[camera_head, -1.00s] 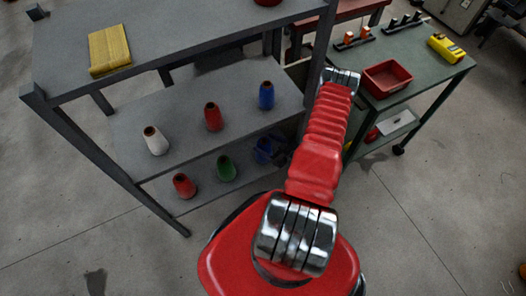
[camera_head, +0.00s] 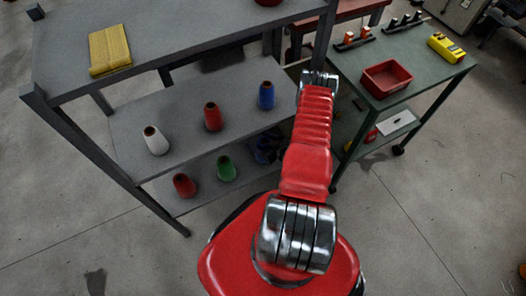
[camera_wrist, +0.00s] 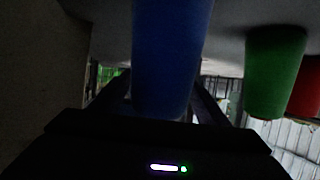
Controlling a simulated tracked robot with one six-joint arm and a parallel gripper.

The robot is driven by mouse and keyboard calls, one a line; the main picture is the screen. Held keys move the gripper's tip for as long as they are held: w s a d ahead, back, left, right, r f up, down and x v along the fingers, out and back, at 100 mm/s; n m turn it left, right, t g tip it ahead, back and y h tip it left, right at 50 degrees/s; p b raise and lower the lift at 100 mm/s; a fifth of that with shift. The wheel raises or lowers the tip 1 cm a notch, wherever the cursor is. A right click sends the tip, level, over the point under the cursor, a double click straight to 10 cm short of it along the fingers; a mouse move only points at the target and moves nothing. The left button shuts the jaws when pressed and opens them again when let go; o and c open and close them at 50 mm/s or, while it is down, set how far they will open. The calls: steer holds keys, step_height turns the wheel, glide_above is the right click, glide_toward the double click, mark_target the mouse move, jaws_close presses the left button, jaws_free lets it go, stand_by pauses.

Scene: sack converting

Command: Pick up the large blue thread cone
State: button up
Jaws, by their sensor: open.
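A blue thread cone (camera_wrist: 170,55) fills the upper middle of the wrist view, where the picture appears inverted. It stands between the two dark fingers of my gripper (camera_wrist: 162,92), which are open on either side of it. Contact with the cone cannot be made out. In the head view my gripper (camera_head: 272,149) is at the right end of the lower shelf, and this cone is mostly hidden behind it. Another blue cone (camera_head: 266,96) stands upright on the shelf above.
A green cone (camera_head: 226,168) and a red cone (camera_head: 184,185) share the lower shelf. White (camera_head: 156,141) and red (camera_head: 213,117) cones stand above. A grey shelf post (camera_head: 323,45) is close to my arm. A green cart (camera_head: 420,75) stands right.

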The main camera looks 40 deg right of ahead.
steer(key=shift+c, duration=0.6)
jaws_close()
stand_by(0.7)
